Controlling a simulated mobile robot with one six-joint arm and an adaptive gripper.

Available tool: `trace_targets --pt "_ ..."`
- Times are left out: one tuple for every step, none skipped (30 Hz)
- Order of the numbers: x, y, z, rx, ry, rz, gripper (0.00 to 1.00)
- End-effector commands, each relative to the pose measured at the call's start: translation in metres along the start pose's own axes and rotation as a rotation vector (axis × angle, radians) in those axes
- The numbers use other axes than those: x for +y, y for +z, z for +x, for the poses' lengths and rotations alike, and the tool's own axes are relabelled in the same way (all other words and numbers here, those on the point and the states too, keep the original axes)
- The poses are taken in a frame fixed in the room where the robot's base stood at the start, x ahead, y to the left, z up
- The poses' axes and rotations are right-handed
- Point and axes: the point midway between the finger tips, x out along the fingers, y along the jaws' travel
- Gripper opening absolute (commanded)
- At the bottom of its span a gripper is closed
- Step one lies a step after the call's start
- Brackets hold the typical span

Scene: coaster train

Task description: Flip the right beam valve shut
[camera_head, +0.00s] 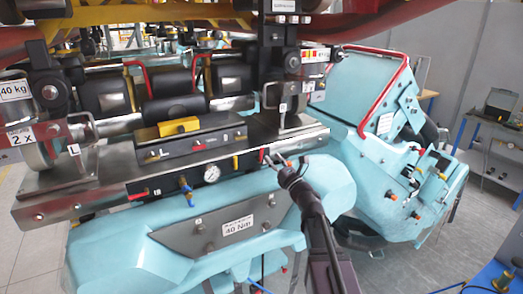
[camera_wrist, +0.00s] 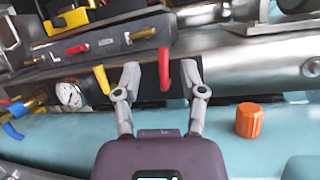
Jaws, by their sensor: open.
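A red valve lever (camera_wrist: 164,70) hangs down from the front face of the metal beam (camera_wrist: 222,68). In the wrist view it stands between the two fingers of my gripper (camera_wrist: 161,76), with gaps visible on both sides. My gripper is open and holds nothing. In the head view my gripper (camera_head: 284,163) is at the right part of the beam (camera_head: 105,202), where the red lever is small and partly hidden. A yellow lever (camera_wrist: 101,79) hangs just left of the left finger. Whether the fingertips touch the beam, I cannot tell.
A pressure gauge (camera_head: 211,173) and a blue-handled valve (camera_head: 186,187) sit left along the beam. A control box (camera_head: 185,148) with small levers lies above. An orange knob (camera_wrist: 249,119) stands right of my gripper. The turquoise housing (camera_head: 160,235) fills the space below the beam.

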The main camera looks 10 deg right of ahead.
Motion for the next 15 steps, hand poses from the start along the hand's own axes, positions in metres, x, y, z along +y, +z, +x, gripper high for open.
trace_targets --pt "-0.001 -0.004 0.009 0.000 0.002 0.001 0.53" --pt "-0.001 -0.005 0.013 0.000 0.002 0.001 0.53" --pt "-0.002 -0.008 0.019 0.000 0.002 0.001 0.53" --pt "-0.003 -0.009 0.024 0.000 0.001 0.001 0.53" --pt "-0.003 -0.011 0.028 0.000 0.001 0.001 0.53" --pt "-0.004 -0.013 0.033 0.000 0.000 0.001 0.53" --pt "-0.004 -0.015 0.037 0.000 0.001 0.001 0.53" --pt "-0.004 -0.016 0.040 0.000 0.001 0.001 0.53" --pt "-0.003 -0.013 0.046 0.000 0.001 0.000 0.53" --pt "-0.003 -0.013 0.049 0.000 0.001 0.000 0.53" --pt "-0.003 -0.013 0.052 0.000 0.001 0.000 0.53" --pt "-0.003 -0.013 0.055 0.000 0.000 -0.001 0.53" --pt "-0.003 -0.013 0.057 0.000 0.000 -0.001 0.53" --pt "-0.003 -0.013 0.059 0.000 0.000 0.000 0.53" --pt "-0.003 -0.013 0.061 0.000 -0.001 0.000 0.53"
